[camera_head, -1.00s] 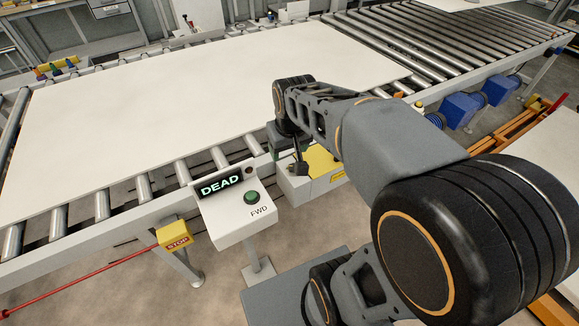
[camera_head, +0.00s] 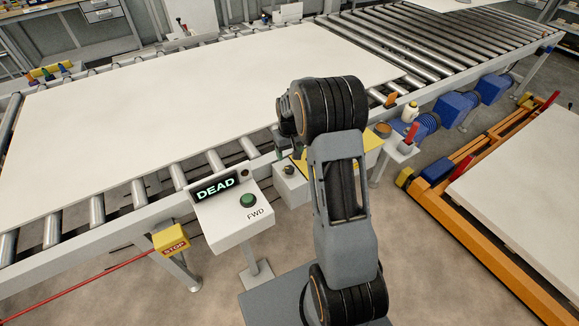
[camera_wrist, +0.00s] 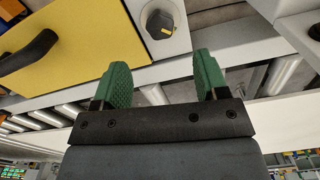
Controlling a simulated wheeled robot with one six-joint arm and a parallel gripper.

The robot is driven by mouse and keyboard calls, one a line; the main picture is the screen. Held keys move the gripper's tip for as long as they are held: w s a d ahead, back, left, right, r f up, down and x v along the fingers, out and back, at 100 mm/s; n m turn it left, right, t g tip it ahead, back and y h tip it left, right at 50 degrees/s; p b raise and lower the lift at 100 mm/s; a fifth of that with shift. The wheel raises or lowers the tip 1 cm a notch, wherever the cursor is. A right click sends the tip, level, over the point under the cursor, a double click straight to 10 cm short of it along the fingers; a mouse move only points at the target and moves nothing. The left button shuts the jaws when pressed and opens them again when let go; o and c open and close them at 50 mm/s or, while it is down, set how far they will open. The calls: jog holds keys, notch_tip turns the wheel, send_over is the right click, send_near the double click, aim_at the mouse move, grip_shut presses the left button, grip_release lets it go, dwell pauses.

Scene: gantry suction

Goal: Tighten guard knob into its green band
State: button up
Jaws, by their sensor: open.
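In the wrist view a dark round knob (camera_wrist: 161,21) with a small yellow mark sits on a pale plate at the top middle, beside a yellow guard panel (camera_wrist: 95,38). No green band can be made out around the knob. My gripper (camera_wrist: 160,63) has two green fingers spread apart with nothing between them. The knob shows beyond the fingertips, apart from them. In the head view the yellow guard (camera_head: 373,143) is partly hidden behind my arm, and a dark knob (camera_head: 289,170) shows on the pale box left of my arm.
A black handle (camera_wrist: 28,53) stands out from the guard. A control box (camera_head: 232,213) reading DEAD, with a green FWD button, stands left of my arm. A large white board (camera_head: 200,95) lies on the roller conveyor. An orange frame (camera_head: 470,235) stands at the right.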

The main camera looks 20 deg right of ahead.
aim_at(289, 168)
notch_tip(289, 168, down, 8)
jog(key=shift+f+p, duration=0.15)
jog(key=shift+p, duration=0.25)
jog(key=shift+c, duration=0.4)
jog(key=c, duration=0.8)
jog(key=shift+f+m+b, duration=0.2)
jog(key=shift+m+b, duration=0.3)
jog(key=shift+b, duration=0.2)
jog(key=shift+c, duration=0.2)
jog(key=shift+r+m, duration=0.2)
jog(key=shift+m, duration=0.4)
jog(key=o, duration=0.9)
